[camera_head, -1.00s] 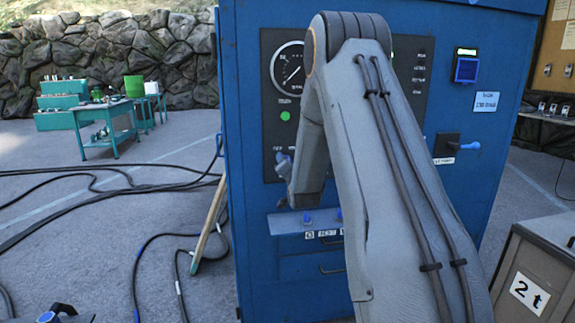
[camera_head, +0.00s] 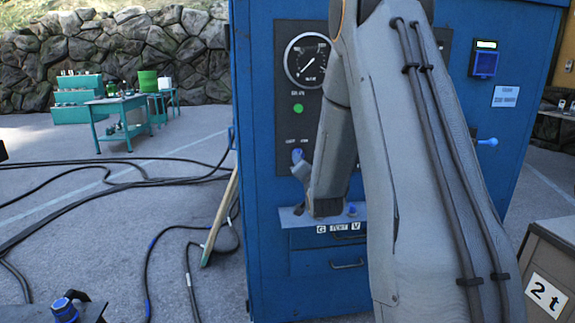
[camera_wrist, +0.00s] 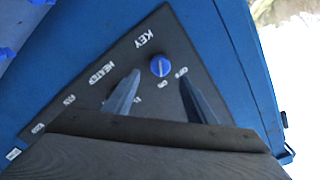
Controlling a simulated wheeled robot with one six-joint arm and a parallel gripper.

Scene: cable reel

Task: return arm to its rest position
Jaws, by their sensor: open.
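My arm rises in front of the blue cabinet (camera_head: 262,240) in the head view, its elbow at the top edge of the picture. The knob appears just past the fingertips, and I cannot tell the exact gap.
A round gauge (camera_head: 308,60) and green lamp (camera_head: 298,108) are on the cabinet. Black cables (camera_head: 110,185) cross the floor at left. A wooden pole (camera_head: 220,215) leans by the cabinet. A crate marked 2t (camera_head: 550,265) stands at lower right. Green workbenches (camera_head: 120,115) are far left.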

